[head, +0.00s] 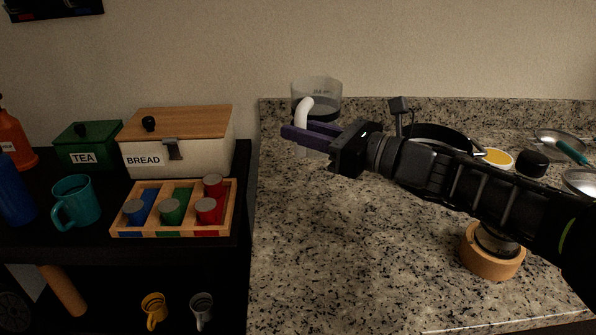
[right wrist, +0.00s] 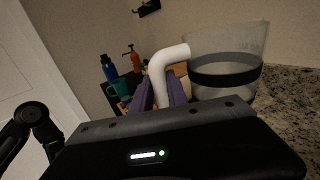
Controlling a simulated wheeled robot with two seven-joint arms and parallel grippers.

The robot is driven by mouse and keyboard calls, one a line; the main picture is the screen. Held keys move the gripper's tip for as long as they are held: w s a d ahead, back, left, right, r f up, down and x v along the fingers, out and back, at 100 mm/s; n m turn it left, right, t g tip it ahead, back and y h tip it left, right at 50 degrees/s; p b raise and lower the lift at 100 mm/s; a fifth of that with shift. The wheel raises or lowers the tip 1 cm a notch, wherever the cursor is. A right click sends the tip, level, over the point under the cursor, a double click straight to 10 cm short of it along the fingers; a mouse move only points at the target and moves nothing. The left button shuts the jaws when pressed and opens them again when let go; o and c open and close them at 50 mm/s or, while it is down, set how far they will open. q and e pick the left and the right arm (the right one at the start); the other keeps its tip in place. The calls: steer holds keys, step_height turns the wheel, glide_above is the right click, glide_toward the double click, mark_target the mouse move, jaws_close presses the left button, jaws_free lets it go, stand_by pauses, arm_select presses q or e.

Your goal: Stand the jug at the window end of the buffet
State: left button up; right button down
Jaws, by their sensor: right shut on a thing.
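The jug (head: 325,88) is clear and grey with a dark band and a white bent handle. In the head view it is at the back left of the speckled stone counter (head: 310,240), partly behind my right gripper (head: 306,137). The right gripper's purple fingers are shut on the white handle. The right wrist view shows the jug (right wrist: 228,60) to the right of the fingers, slightly tilted in the picture. I cannot tell whether its base touches the counter. My left gripper is not in view. No window shows, and I cannot tell which surface is the buffet.
A dark shelf unit (head: 244,215) at left holds a bread box (head: 180,150), a green tea tin (head: 88,148), a teal mug (head: 75,203) and a wooden tray of coloured cylinders (head: 120,222). Pans (head: 558,143) and a wooden ring (head: 490,258) are at right. The counter's front left is clear.

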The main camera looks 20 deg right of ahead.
mark_target(301, 155)
steer(key=shift+f+b, duration=0.55)
steer(key=shift+f, duration=1.95)
steer(key=shift+f+b, duration=0.5)
steer(key=shift+f, duration=2.1)
steer(key=c, duration=1.3)
jaws_free()
steer(key=v, duration=0.7)
steer(key=shift+s+d, duration=0.15)
steer(key=shift+s, duration=0.05)
